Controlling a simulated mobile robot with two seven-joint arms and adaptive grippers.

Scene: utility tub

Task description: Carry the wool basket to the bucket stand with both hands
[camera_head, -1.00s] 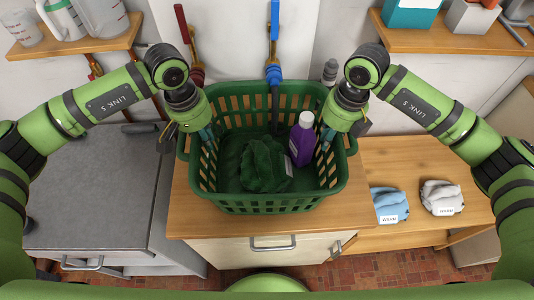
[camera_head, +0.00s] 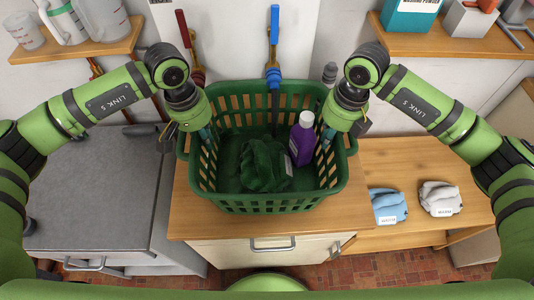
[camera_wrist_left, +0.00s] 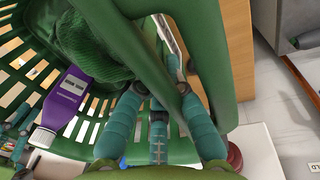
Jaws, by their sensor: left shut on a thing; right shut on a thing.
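The green plastic basket (camera_head: 268,207) is over the wooden top of a cabinet in the head view. A dark green wool bundle (camera_head: 262,166) and a purple bottle with a pale cap (camera_head: 302,142) are inside it. My left gripper (camera_head: 207,136) is shut on the basket's left rim. In the left wrist view its teal fingers (camera_wrist_left: 155,105) straddle the green rim (camera_wrist_left: 212,50), and the bottle (camera_wrist_left: 66,98) shows inside. My right gripper (camera_head: 327,136) is at the right rim, shut on it; its fingertips are partly hidden. I cannot tell whether the basket touches the wood.
A wooden bench (camera_head: 420,165) at the right holds blue folded cloths (camera_head: 388,205) and white ones (camera_head: 440,197). A grey counter (camera_head: 90,190) lies at the left. Red and blue taps (camera_head: 274,60) stand behind the basket. Shelves (camera_head: 465,38) hang at both upper corners.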

